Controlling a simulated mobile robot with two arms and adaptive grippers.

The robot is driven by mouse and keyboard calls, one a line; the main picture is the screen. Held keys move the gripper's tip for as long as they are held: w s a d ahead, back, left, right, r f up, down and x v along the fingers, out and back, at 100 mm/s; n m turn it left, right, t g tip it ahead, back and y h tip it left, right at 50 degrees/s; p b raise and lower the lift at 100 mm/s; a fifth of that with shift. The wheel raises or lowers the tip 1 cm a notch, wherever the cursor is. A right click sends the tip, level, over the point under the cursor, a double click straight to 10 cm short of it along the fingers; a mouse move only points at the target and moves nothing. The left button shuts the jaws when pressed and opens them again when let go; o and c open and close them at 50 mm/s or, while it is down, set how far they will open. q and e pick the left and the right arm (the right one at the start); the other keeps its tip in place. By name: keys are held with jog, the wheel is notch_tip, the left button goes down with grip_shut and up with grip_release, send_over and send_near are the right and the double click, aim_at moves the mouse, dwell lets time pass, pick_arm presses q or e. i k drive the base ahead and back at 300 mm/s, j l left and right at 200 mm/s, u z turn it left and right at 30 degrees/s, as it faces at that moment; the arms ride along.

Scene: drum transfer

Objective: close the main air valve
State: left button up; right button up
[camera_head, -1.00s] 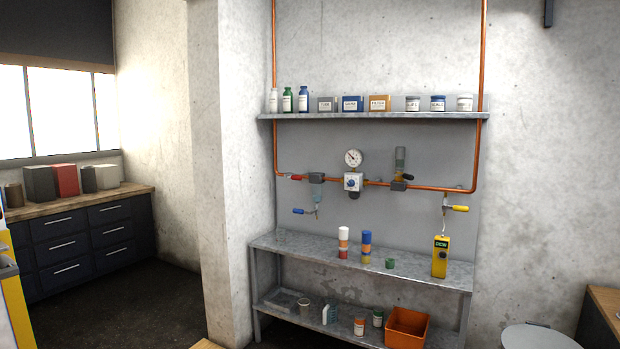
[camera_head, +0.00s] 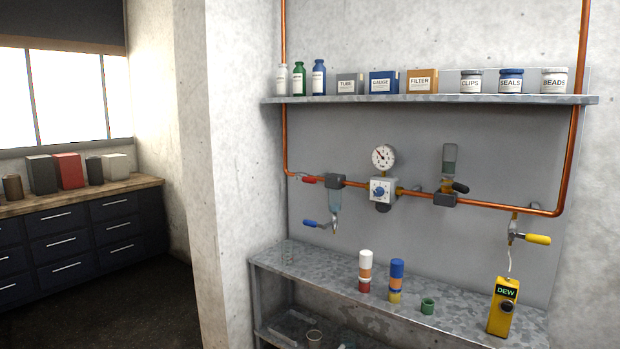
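A copper air pipe (camera_head: 500,208) runs along the grey wall panel. On its left part sits a valve with a red lever handle (camera_head: 313,179), which lies roughly along the pipe. A clear filter bowl (camera_head: 335,202) hangs just right of it, with a blue-handled drain (camera_head: 315,223) below. A regulator with a blue knob (camera_head: 380,190) and a round gauge (camera_head: 383,157) follow. A lubricator (camera_head: 449,160) with a dark knob stands further right. A yellow-handled valve (camera_head: 536,239) is at the right drop. No label marks the main valve. Neither gripper is in view.
A metal bench (camera_head: 310,268) stands below the pipe. It holds two striped stacks (camera_head: 365,272), a green cup (camera_head: 428,306) and a yellow DEW meter (camera_head: 503,308). A shelf (camera_head: 430,99) above holds bottles, boxes and jars. A wall pillar (camera_head: 225,180) stands left; dark floor is open beyond it.

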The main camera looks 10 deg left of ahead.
aim_at(306, 180)
jog(key=i+j, duration=0.75)
jog(key=j, duration=0.15)
